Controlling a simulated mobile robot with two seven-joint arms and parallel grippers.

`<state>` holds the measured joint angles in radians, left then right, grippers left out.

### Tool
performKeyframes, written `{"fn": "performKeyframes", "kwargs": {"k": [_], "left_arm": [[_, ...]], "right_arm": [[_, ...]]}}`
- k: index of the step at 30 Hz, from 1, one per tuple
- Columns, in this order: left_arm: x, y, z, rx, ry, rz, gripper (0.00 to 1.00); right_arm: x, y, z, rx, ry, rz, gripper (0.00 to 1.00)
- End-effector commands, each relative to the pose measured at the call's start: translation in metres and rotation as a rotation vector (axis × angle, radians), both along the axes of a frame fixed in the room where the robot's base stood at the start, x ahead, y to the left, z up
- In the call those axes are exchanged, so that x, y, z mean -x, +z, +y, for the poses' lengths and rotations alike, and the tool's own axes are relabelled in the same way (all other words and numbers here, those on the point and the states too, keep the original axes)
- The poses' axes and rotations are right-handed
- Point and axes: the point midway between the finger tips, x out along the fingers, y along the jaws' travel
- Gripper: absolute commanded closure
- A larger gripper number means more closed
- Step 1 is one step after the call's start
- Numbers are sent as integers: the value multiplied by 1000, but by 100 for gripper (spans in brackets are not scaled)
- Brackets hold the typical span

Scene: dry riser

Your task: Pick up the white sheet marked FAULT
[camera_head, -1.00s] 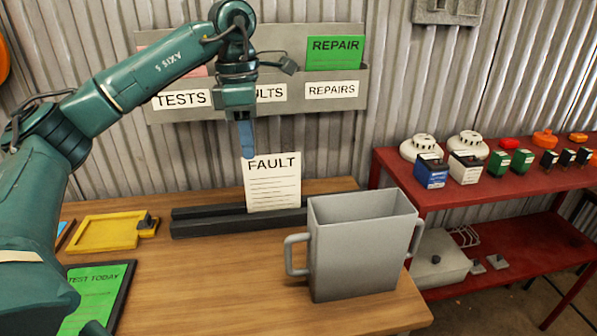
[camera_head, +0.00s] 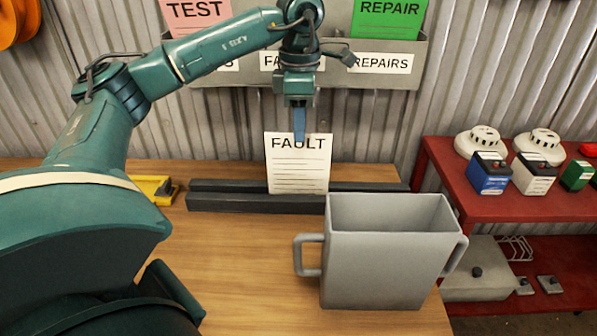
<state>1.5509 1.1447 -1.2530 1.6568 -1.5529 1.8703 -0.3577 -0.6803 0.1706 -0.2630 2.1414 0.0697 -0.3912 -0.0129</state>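The white sheet marked FAULT (camera_head: 299,168) stands upright in a dark slotted holder (camera_head: 240,200) on the wooden table. My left gripper (camera_head: 299,138) points down at the sheet's top edge, and its blue fingertip overlaps the top of the word FAULT. The fingers show edge-on as one, so I cannot tell whether they are open or shut, or whether they touch the sheet. My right gripper is not in view.
A grey two-handled bin (camera_head: 385,262) stands in front of the holder to the right. A grey wall rack (camera_head: 400,78) holds a pink TEST sheet (camera_head: 197,14) and a green REPAIR sheet (camera_head: 387,18). A red shelf (camera_head: 450,195) with detectors and batteries is at right.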

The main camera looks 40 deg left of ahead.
Motion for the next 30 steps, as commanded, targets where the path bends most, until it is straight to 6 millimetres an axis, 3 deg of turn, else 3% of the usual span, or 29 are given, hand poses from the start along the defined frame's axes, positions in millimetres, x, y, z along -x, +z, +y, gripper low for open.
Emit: {"fn": "performKeyframes", "kwargs": {"k": [12,20,30], "left_arm": [[5,-50,1,0,1,1,71],[5,-53,0,1,1,-1,71],[4,-53,0,1,1,-1,97]], "right_arm": [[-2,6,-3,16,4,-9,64],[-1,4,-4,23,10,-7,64],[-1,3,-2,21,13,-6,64]]}}
